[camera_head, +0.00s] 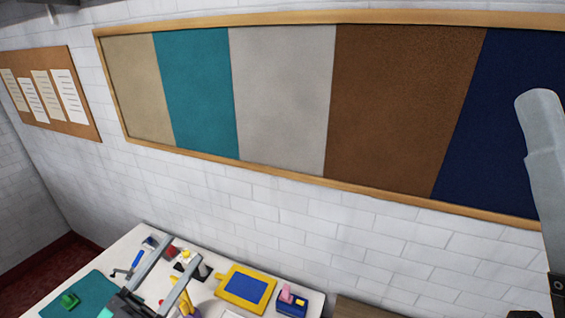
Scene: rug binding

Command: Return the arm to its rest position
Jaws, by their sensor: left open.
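My left gripper (183,249) shows at the bottom left, above the white table (119,250). Its two grey fingers are spread apart, open, and point toward the wall. Nothing is held between them that I can see; small tabletop items show beyond and between the fingers. The rest of my left arm is cut off by the bottom edge. A pale grey arm link of mine stands at the right edge. My right gripper does not show.
The table holds a teal mat (93,293) with a green item (69,300), a blue-handled tool (137,259), a yellow-framed blue tray (246,289) and a blue box (292,304) with a pink item. Behind is a white brick wall with a framed colour-panel board (280,95) and a corkboard (83,115).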

